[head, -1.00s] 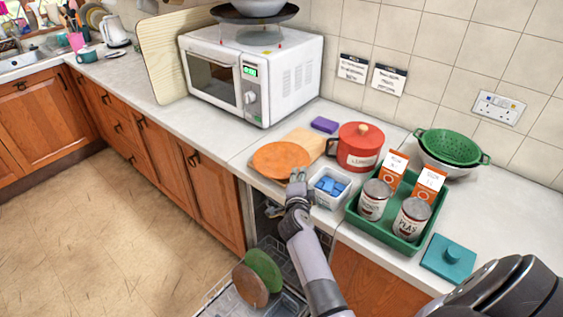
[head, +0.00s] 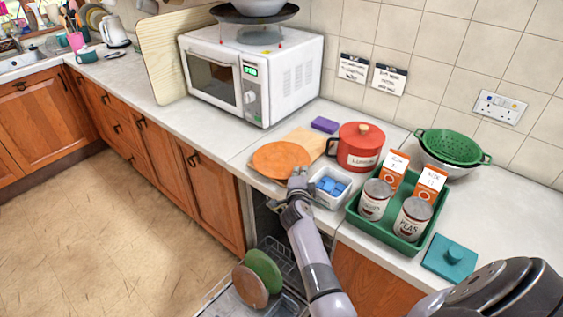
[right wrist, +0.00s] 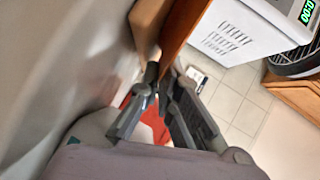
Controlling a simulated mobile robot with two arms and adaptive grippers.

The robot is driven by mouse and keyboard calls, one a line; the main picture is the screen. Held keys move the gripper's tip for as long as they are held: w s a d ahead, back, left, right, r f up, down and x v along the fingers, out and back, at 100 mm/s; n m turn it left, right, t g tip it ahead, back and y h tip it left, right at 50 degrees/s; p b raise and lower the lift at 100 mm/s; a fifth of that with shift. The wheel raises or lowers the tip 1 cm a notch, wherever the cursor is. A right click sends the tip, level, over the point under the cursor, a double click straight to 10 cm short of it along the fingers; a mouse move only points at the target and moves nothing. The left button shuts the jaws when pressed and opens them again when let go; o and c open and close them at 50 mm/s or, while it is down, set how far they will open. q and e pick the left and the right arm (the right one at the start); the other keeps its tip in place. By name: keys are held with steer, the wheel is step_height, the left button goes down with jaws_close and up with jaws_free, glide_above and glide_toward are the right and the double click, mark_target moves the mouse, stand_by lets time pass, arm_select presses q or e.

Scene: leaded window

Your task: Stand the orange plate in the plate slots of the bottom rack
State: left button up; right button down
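The orange plate (head: 280,159) lies flat on the counter, partly over a wooden board, its front edge near the counter's edge. My right gripper (head: 298,174) is at the plate's right front rim. In the right wrist view the fingers (right wrist: 160,76) have closed in to a narrow gap, with the plate's rim (right wrist: 182,25), seen edge-on, between their tips. The bottom rack (head: 228,301) is below in the open dishwasher; a green plate (head: 265,268) and a brown plate (head: 248,287) stand in it. My arm hides part of the rack. My left gripper is out of view.
Right of the plate stand a white tub with blue pieces (head: 331,187), a red pot (head: 359,148) and a green tray (head: 408,246) with cans and cartons. A microwave (head: 285,85) stands behind. The counter left of the plate is clear.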

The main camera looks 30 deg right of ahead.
steer(key=shift+r, duration=0.15)
stand_by(0.5)
step_height(320, 180, up, 20)
steer(key=p, duration=0.3)
steer(key=s+a+f+n+t+y+b, duration=0.25)
steer(key=s+a+f+n+y, duration=0.2)
steer(key=s+a, duration=0.55)
steer(key=s+a+f+n+t+y+b, duration=0.1)
steer(key=s+a+f+n+y+b, duration=0.45)
steer(key=a, duration=0.75)
steer(key=s+a+r+m+p, duration=0.1)
steer(key=s+a+p, duration=0.2)
steer(key=s, duration=0.5)
steer(key=s+a+r+m+p, duration=0.1)
steer(key=s+a+p, duration=0.2)
steer(key=s, duration=0.5)
steer(key=shift+a+r+m+h+p, duration=0.3)
steer(key=shift+a+r+h+p, duration=0.1)
steer(key=shift+p, duration=0.2)
